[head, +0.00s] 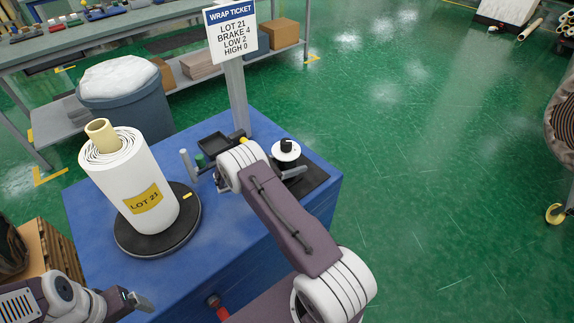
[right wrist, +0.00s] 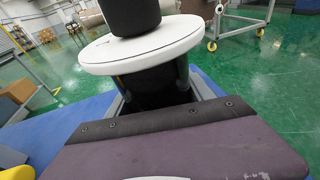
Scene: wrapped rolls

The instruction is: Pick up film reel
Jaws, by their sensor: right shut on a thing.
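The film reel (head: 286,152), a white disc with a black knob on top and a dark body below, is at the right side of the blue table. It also shows close up in the right wrist view (right wrist: 140,47). My right gripper (head: 290,171) is shut on the dark body under the white disc, with a finger on each side. The reel looks upright. Whether its base touches the black mat (head: 318,176) is hidden. My left gripper (head: 138,301) is at the lower left, away from the reel; its jaw opening is unclear.
A tall white wrapped roll (head: 130,180) labelled LOT 21 stands on a black turntable (head: 185,225). A wrap ticket sign (head: 231,32) on a post rises behind the reel. A small black tray (head: 214,143) lies near my right wrist. Green floor is open to the right.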

